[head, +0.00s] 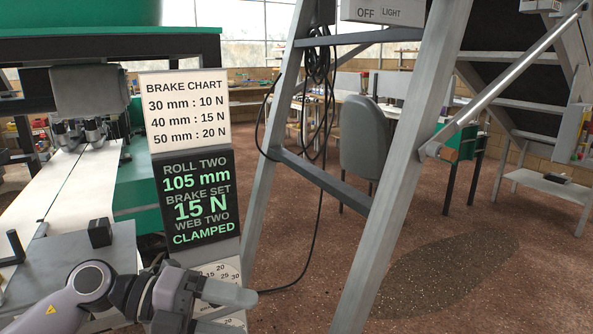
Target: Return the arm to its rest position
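My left arm (85,287) comes in from the lower left. My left gripper (238,312) is at the bottom, in front of a white dial plate (229,270) marked 20, 25 and 30. Its fingers stand apart with the plate showing between them, and I see nothing held. The gripper hides much of the dial, so I cannot tell whether it touches it. Above is a dark display (195,197) reading roll two 105 mm, brake set 15 N, web two clamped. My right gripper is not in view.
A brake chart (185,110) tops the display post. A white web (45,190) and green machine frame (140,185) lie left. A grey ladder-like frame (400,170) with a hanging black cable (318,90) stands right of the gripper. Open brown floor (520,270) lies right.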

